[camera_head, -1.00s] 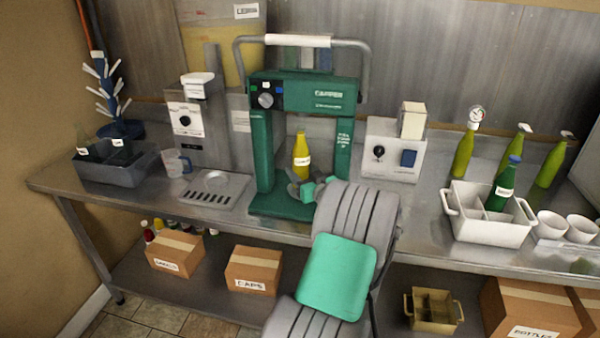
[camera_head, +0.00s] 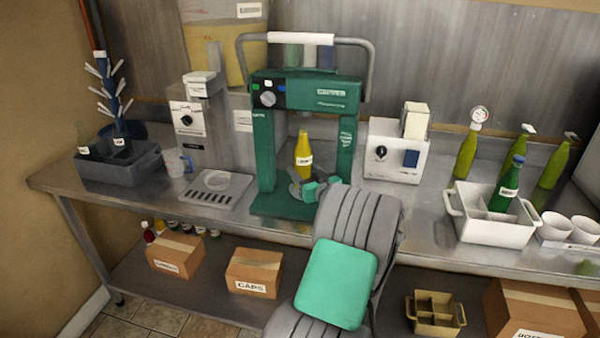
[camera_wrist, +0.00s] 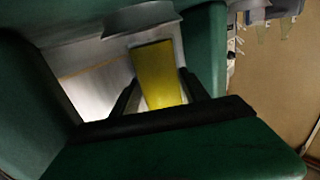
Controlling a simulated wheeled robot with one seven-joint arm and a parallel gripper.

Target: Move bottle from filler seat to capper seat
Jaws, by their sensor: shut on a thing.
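A yellow bottle (camera_head: 303,150) with a white label stands upright inside the green capper (camera_head: 264,160), between its two posts and above its base. My gripper (camera_head: 303,184) is at the bottle's lower part, shut on it; my arm comes in from the lower right. In the wrist view, the yellow bottle (camera_wrist: 157,75) shows between the two dark fingers, framed by green parts of the capper. The bottle's foot is hidden by my gripper, so I cannot tell whether it rests on the seat. The filler (camera_head: 190,120) stands left of the capper, its drip tray (camera_head: 212,199) empty.
A white-grey box device (camera_head: 392,160) stands right of the capper. Farther right are green bottles (camera_head: 465,155) and a white crate (camera_head: 492,229) holding a green bottle. Bench space between the device and crate is clear.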

